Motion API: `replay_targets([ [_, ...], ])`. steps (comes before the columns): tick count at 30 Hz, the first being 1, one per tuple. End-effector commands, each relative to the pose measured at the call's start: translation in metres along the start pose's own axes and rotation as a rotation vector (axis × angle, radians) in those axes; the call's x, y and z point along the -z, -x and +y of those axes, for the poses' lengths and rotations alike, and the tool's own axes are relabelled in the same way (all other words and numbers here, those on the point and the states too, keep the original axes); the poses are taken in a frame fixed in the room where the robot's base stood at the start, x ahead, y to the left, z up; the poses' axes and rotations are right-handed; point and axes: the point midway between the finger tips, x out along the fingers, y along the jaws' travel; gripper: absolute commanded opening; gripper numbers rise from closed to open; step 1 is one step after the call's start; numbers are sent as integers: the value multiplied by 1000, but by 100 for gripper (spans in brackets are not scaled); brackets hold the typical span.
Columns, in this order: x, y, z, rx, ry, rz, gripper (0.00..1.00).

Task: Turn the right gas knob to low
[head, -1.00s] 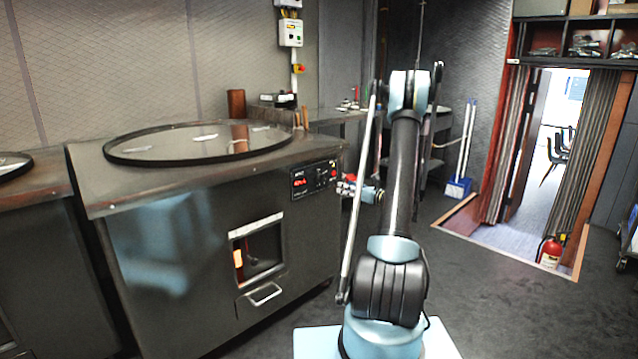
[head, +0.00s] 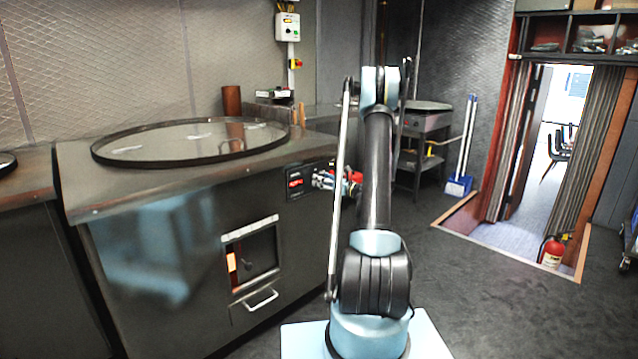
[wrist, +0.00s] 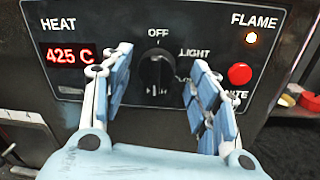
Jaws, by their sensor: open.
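A black gas knob (wrist: 157,72) sits on the black control panel (wrist: 85,25), between the printed words OFF above and LIGHT to its right. A lower label is partly hidden by a finger. I cannot tell the knob's setting clearly. My gripper (wrist: 162,62) is open, with one blue-padded finger left of the knob and one right of it. No contact shows. In the head view, my gripper (head: 326,178) is in front of the right part of the panel (head: 296,183), and the knob is hidden there.
The steel tandoor cabinet (head: 150,235) carries a round lid (head: 185,142).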

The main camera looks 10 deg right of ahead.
Motion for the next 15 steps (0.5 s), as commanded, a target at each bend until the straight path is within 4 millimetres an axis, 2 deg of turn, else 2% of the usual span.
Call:
replay_targets([
  [8,1,-5,5,-6,0,1,55],
  [14,1,-6,6,-8,0,2,12],
  [15,1,-6,6,-8,0,2,10],
])
